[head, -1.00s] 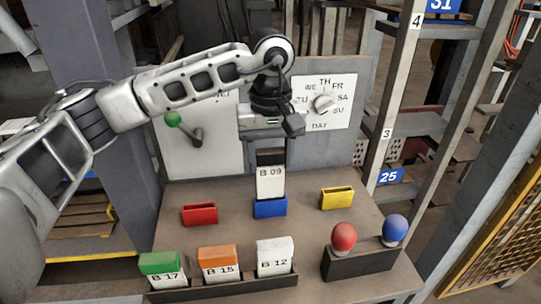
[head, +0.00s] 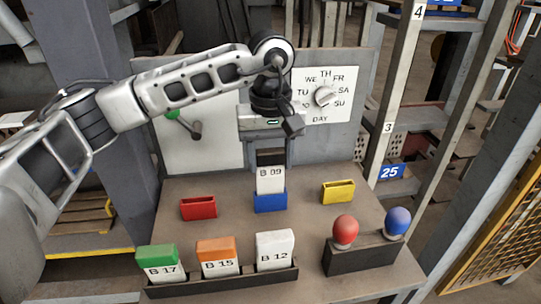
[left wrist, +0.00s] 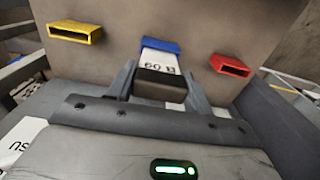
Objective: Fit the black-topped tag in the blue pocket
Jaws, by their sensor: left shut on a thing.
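The black-topped tag (head: 270,180), white and marked B 09, stands upright with its lower end inside the blue pocket (head: 270,202). My left gripper (head: 270,150) is above the pocket, shut on the tag's black top. In the left wrist view the gripper's fingers (left wrist: 160,88) are on either side of the tag's black end (left wrist: 160,84), and the tag's white part (left wrist: 161,62) runs into the blue pocket (left wrist: 160,45). How deep the tag's lower end sits is hidden by the pocket wall. My right gripper is not in view.
A red pocket (head: 199,208) is left of the blue one and a yellow pocket (head: 338,191) right. In front, a dark rack (head: 225,284) holds green-, orange- and white-topped tags. A dark block (head: 362,256) bears red and blue knobs. A panel with a dial (head: 324,96) stands behind.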

